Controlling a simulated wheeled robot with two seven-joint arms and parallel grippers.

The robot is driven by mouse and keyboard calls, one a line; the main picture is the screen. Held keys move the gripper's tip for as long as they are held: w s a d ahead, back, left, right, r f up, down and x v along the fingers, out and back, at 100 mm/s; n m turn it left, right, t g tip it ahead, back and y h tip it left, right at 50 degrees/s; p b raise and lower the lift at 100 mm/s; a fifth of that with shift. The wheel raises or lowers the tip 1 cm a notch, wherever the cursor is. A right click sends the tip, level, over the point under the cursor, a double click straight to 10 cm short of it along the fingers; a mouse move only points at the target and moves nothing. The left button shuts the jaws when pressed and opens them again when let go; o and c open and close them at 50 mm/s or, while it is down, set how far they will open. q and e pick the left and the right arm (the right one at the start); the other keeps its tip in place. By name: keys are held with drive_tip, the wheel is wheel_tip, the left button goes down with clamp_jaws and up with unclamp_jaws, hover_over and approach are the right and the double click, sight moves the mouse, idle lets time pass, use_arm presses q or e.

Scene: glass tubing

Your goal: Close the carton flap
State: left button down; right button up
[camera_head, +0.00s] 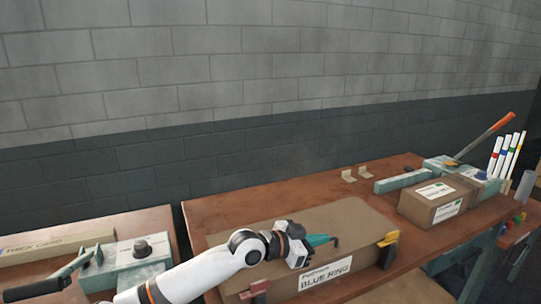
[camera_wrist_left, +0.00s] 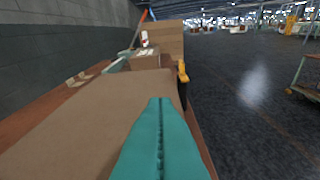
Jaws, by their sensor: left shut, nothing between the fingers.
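The large brown carton (camera_head: 350,215), with a white "BLUE RING" label on its front, lies on the wooden bench. Its broad top also shows in the left wrist view (camera_wrist_left: 75,130) and looks flat. A flat brown cardboard piece (camera_head: 405,289) shows low in front of the carton; I cannot tell whether it is the flap. My left gripper (camera_head: 326,240) reaches over the carton's front part. Its teal fingers (camera_wrist_left: 160,135) are shut with nothing between them, and I cannot tell whether they touch the carton. My right gripper is not in view.
A yellow clamp (camera_head: 388,240) stands at the carton's right end and a red one (camera_head: 256,288) at its front left. A smaller labelled carton (camera_head: 432,203), a teal fixture (camera_head: 402,180) and small tan brackets (camera_head: 364,170) sit farther along the bench. The wall is behind.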

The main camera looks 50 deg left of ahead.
use_arm(q)
drive_tip(key=shift+f, duration=0.15)
drive_tip(key=shift+s+a, duration=0.1)
drive_tip(key=shift+s, duration=0.4)
drive_tip(key=b+v, duration=0.2)
drive_tip(key=v, duration=0.9)
